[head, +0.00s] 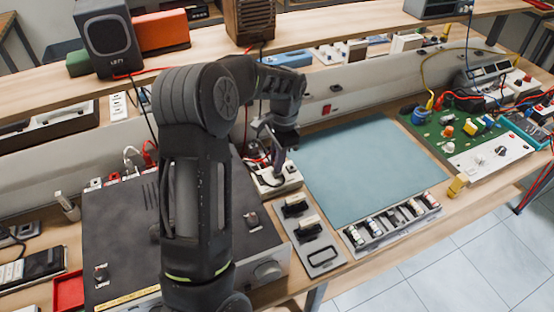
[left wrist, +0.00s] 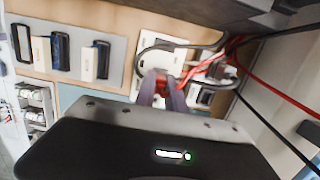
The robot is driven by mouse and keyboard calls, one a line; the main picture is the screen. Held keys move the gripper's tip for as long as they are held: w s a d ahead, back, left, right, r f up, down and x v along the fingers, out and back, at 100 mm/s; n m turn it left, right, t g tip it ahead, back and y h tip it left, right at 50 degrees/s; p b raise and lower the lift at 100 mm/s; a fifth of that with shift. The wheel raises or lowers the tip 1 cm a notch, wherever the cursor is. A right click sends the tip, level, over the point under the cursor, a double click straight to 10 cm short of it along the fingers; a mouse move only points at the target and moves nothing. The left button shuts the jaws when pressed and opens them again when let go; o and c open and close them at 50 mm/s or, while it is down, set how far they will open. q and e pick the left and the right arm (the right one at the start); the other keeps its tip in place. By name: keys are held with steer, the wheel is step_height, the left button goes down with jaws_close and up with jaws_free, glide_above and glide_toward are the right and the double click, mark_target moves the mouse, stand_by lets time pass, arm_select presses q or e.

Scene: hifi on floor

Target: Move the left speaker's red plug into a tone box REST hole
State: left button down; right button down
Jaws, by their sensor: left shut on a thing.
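The left speaker (head: 110,40), dark and labelled, stands on the upper shelf at the back left, with a red cable by its base. My left gripper (head: 279,158) points down over a small white box (head: 272,185), which looks like the tone box, right of the amplifier. In the left wrist view the gripper (left wrist: 165,92) is shut on a small red plug (left wrist: 161,84), mostly hidden between the fingers. The white box (left wrist: 150,55) is just beyond the fingertips. I cannot tell whether the plug touches a hole. My right gripper is not in view.
A black amplifier (head: 120,220) fills the bench's left side. Red and black cables (left wrist: 215,60) run beside the fingers. A grey tray with black-and-wood pieces (head: 318,240) and a rack of small parts (head: 390,222) stand in front. A teal mat (head: 365,165) is clear.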

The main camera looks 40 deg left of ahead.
arm_select(q)
steer(key=shift+f+b, duration=0.4)
steer(key=shift+f, duration=0.3)
stand_by(0.6)
steer(key=c, duration=1.3)
jaws_free()
steer(key=shift+r, duration=0.1)
steer(key=r+p, duration=0.4)
steer(key=r, duration=0.1)
steer(key=r+p, duration=0.1)
steer(key=r, duration=0.1)
steer(key=shift+w+d+r+p, duration=0.25)
steer(key=shift+w+p, duration=0.15)
steer(key=shift+r, duration=0.1)
